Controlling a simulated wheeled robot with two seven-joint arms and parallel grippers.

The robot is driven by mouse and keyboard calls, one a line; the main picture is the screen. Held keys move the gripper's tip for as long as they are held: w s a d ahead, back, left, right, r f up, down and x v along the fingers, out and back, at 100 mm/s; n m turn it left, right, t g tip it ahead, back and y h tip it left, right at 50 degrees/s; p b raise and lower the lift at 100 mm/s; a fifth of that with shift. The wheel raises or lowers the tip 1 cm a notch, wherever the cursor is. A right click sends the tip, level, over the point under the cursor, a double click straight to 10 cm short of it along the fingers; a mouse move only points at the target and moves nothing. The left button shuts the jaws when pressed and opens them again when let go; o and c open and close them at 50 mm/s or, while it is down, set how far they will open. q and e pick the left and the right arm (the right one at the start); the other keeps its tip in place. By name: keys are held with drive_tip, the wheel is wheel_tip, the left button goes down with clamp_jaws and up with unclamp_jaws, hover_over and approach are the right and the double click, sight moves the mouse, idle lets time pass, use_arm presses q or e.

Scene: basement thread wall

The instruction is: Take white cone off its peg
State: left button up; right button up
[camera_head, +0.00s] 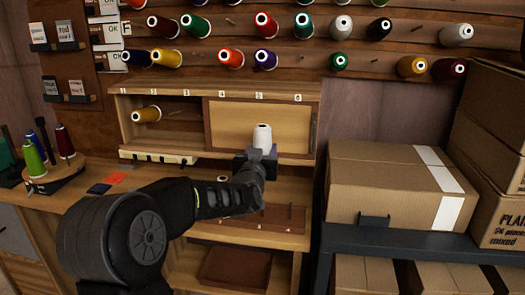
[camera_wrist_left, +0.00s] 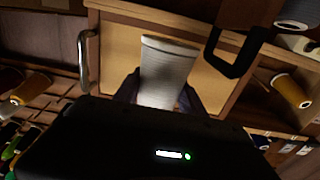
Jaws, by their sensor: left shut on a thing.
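A white cone of thread (camera_head: 262,138) stands upright in my left gripper (camera_head: 258,154), in front of the light wooden sliding door of the small cabinet. In the left wrist view the white cone (camera_wrist_left: 167,70) sits between the two fingers of the left gripper (camera_wrist_left: 160,95), which is shut on it. It appears clear of any peg. Another white or light grey cone (camera_head: 342,27) hangs on the peg wall, and one more (camera_head: 456,35) hangs at the far right. My right gripper is not in view.
Pegs with several coloured cones cover the wall above. The cabinet (camera_head: 310,88) has a yellow cone (camera_head: 146,114) in its open left part. A slotted board (camera_head: 272,217) lies on the shelf below. Cardboard boxes (camera_head: 385,185) stand on a dark rack at right. Cones on a stand (camera_head: 60,172) are at left.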

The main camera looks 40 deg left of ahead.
sight(261, 141)
use_arm(q)
drive_tip(key=shift+r, duration=0.1)
drive_tip(key=shift+r+p, duration=1.45)
drive_tip(key=shift+r, duration=0.55)
drive_tip(key=shift+f, duration=0.1)
